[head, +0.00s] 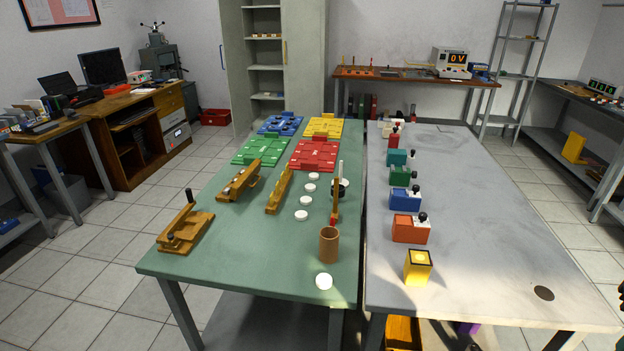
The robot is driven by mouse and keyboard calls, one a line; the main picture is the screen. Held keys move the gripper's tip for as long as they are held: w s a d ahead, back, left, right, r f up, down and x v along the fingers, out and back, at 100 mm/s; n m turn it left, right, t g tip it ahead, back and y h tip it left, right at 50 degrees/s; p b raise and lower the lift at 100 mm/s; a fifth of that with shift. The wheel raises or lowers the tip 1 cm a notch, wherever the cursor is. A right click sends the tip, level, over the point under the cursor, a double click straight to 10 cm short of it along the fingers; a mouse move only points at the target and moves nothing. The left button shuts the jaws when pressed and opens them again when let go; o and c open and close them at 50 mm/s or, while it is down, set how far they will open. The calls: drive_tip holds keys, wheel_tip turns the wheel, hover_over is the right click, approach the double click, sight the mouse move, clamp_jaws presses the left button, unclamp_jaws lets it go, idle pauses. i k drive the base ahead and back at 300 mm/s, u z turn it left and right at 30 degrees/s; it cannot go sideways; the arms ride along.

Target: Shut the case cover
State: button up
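No case with an open cover can be made out for certain. A yellow box (418,268) with a dark-rimmed top stands at the near left of the grey table (470,200). Behind it is a row of coloured blocks with dark knobs, among them an orange one (408,230), a blue one (403,200) and a green one (400,176). Red (313,156) and yellow (326,127) flat pieces lie on the green table (270,262). My gripper is not in view.
Wooden devices (186,228), white discs (324,281) and a brown cylinder (329,245) stand on the green table. A narrow gap separates the two tables. The grey table's right half is mostly clear. A tall cabinet (232,60) stands behind.

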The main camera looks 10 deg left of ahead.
sight(243, 181)
drive_tip(key=z, duration=3)
drive_tip(key=k, duration=2.7)
drive_tip(key=u, duration=1.65)
